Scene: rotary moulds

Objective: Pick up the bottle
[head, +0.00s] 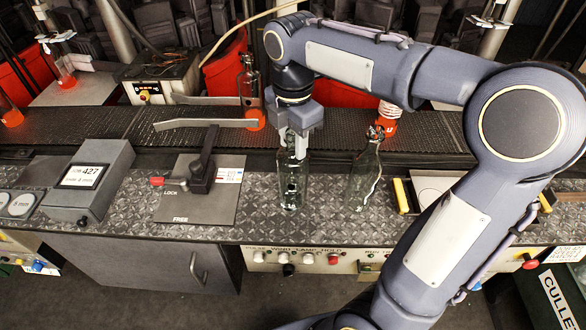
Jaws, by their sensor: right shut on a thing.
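My right gripper (297,145) points straight down over the patterned metal worktop, in the middle of the view. It is shut on the neck of a clear glass bottle (291,184). The bottle is upright, and its neck is partly hidden by the fingers. I cannot tell whether its base touches the worktop. A second clear glass bottle (365,176) stands to its right, apart from it, with a dark wire-like closure at its top. My left gripper is not in view.
A lever plate (196,208) marked LOCK and FREE and a grey display box (88,182) reading 427 lie to the left. Behind runs a dark conveyor (180,125) with a glowing-based bottle (249,88). A yellow-handled item (401,196) lies right. A control panel (320,261) runs along the front.

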